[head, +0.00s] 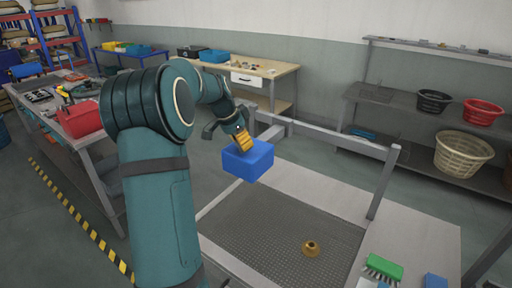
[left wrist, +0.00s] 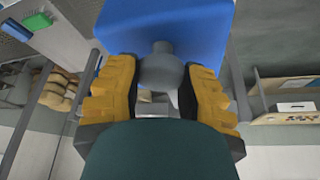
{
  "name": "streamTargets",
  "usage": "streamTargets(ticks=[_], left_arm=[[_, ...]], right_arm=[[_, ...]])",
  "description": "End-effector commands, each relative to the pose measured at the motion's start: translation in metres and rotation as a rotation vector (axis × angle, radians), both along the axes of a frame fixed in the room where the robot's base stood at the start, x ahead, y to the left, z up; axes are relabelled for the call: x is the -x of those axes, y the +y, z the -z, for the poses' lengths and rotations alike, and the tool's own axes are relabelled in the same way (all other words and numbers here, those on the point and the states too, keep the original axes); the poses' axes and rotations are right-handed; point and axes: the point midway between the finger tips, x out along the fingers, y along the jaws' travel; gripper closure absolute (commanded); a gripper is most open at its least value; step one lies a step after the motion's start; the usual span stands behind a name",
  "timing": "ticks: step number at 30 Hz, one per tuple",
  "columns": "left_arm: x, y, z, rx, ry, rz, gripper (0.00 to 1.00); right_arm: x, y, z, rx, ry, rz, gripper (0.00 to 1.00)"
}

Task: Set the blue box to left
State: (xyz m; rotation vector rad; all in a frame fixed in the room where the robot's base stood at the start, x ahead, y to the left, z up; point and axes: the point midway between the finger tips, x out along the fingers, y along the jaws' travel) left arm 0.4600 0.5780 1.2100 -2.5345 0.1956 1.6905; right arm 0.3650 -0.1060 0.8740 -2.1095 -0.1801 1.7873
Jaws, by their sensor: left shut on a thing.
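The blue box (head: 248,161) hangs in the air above the far left part of the tank's mesh floor in the head view. My left gripper (head: 243,143) has yellow fingertips and is shut on the top of the box. In the left wrist view, the blue box (left wrist: 165,30) fills the top middle, and a grey-blue rounded knob (left wrist: 162,68) on it sits between the two yellow fingers (left wrist: 160,90) of my left gripper. My right gripper is in neither view.
The tank's mesh floor (head: 270,232) lies below, with a brass-coloured round part (head: 311,248) on it. A grey frame (head: 385,180) stands around the tank. A green brush (head: 384,267) lies on the right ledge. A red box (head: 80,118) sits on the left table.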

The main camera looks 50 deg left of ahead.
Motion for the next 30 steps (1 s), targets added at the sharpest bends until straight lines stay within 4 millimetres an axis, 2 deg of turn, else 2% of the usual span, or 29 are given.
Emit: streamTargets(ticks=[6, 15, 16, 18, 30], left_arm=[[0.0029, 0.0092, 0.0029, 0.003, 0.006, 0.002, 1.00], [0.0031, 0.0103, 0.0026, 0.001, 0.005, -0.001, 1.00], [0.0031, 0.0103, 0.0025, 0.000, 0.005, -0.001, 0.46], [0.0029, 0.0102, 0.0023, 0.001, 0.004, -0.001, 0.24], [0.0038, 0.0097, -0.0042, 0.000, 0.000, 0.000, 0.24]], right_arm=[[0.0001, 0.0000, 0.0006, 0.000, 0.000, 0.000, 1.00], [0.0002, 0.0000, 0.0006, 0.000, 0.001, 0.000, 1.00], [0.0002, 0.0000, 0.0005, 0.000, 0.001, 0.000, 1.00], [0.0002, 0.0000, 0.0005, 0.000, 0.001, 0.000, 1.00], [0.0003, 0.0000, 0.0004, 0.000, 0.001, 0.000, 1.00]])
